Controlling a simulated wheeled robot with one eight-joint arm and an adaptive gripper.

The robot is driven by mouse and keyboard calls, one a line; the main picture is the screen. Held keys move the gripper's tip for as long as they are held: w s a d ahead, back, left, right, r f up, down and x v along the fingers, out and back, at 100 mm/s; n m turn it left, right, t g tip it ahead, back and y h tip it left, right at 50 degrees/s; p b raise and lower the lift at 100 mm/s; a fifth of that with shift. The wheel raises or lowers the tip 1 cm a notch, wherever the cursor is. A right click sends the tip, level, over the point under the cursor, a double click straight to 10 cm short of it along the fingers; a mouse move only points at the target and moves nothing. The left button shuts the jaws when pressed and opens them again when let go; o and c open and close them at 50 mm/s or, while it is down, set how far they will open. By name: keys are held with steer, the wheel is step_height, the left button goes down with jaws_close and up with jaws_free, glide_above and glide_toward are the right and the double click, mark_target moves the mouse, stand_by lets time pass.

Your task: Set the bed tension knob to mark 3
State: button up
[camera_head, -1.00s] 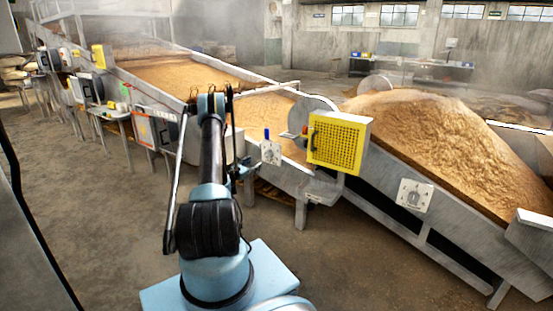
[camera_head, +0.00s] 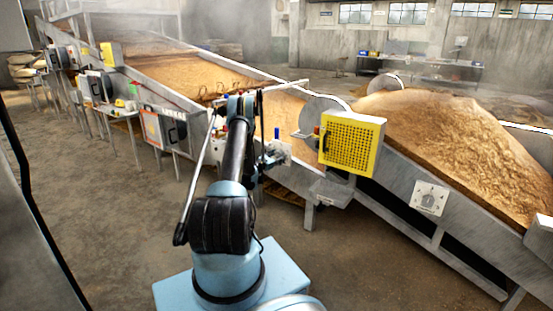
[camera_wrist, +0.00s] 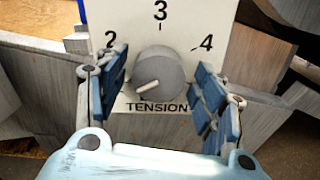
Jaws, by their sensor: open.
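The grey round tension knob (camera_wrist: 160,74) sits on a white dial plate (camera_wrist: 185,38) marked 2, 3 and 4, with TENSION printed below. Mark 3 is straight above the knob, 2 at upper left, 4 at upper right. The knob's pale pointer line is at its lower left, away from mark 3. My gripper (camera_wrist: 160,88) is open, its blue fingers on the left and right of the knob with visible gaps. In the head view my gripper (camera_head: 268,158) is at the small plate beside the conveyor, partly hiding it; the knob cannot be made out there.
A yellow mesh guard box (camera_head: 351,143) stands just right of my gripper. Another dial plate (camera_head: 429,198) is further right on the conveyor frame. A grain heap (camera_head: 440,140) lies on the conveyor. The floor (camera_head: 90,230) at left is open.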

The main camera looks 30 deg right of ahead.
steer(key=shift+w, duration=0.1)
steer(key=c, duration=1)
